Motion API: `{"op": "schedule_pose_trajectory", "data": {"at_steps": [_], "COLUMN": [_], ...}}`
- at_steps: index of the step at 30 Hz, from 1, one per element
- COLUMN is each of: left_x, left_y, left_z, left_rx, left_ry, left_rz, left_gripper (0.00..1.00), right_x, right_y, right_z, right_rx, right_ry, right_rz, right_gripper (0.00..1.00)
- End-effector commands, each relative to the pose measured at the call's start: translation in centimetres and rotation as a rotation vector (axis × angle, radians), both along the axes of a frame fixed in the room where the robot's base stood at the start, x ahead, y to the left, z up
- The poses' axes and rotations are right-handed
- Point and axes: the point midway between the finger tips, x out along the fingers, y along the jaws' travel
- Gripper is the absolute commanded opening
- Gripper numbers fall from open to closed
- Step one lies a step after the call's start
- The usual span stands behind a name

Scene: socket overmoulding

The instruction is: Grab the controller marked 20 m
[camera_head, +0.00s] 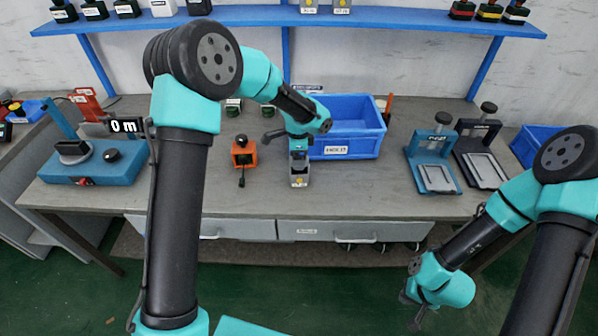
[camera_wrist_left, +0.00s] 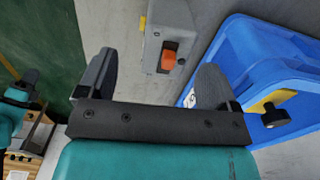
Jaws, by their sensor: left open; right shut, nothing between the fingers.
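A grey controller (camera_head: 299,180) with a yellow mark on its front stands on the bench just left of the blue bin. In the left wrist view the grey controller (camera_wrist_left: 168,38) shows an orange switch. My left gripper (camera_head: 298,148) is over it, open, with one finger on each side and gaps visible. An orange controller (camera_head: 244,155) stands to the left. Two small controllers (camera_head: 233,107) stand farther back, partly hidden by my left arm. I cannot read 20 m on any of them. My right gripper (camera_head: 416,311) is shut and empty, low in front of the bench.
A blue bin (camera_head: 345,143) stands close right of the grey controller. Two press-like stands (camera_head: 436,178) are farther right. A blue device (camera_head: 95,165) with a "0 m" display is at the left. Bare bench (camera_head: 360,195) lies in front of the bin.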

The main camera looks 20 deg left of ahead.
Motion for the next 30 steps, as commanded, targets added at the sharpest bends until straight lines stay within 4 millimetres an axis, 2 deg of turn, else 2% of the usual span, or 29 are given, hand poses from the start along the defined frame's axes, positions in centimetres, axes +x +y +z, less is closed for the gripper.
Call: {"op": "schedule_pose_trajectory", "data": {"at_steps": [8, 19, 30], "left_x": [0.1, 0.8, 0.8], "left_y": [0.0, 0.0, -0.1], "left_z": [-0.5, -4.8, -5.2], "left_rx": [0.001, 0.0, 0.0], "left_ry": [0.001, 0.002, 0.0], "left_rz": [0.0, 0.0, 0.0], "left_gripper": [0.85, 0.85, 0.85], "right_x": [0.0, 0.0, 0.0], "right_y": [0.0, 0.0, 0.0], "right_z": [0.0, 0.0, 0.0], "right_rx": [0.0, 0.0, 0.0], "right_ry": [0.0, 0.0, 0.0], "right_rz": [0.0, 0.0, 0.0], "right_gripper": [0.0, 0.0, 0.0]}}
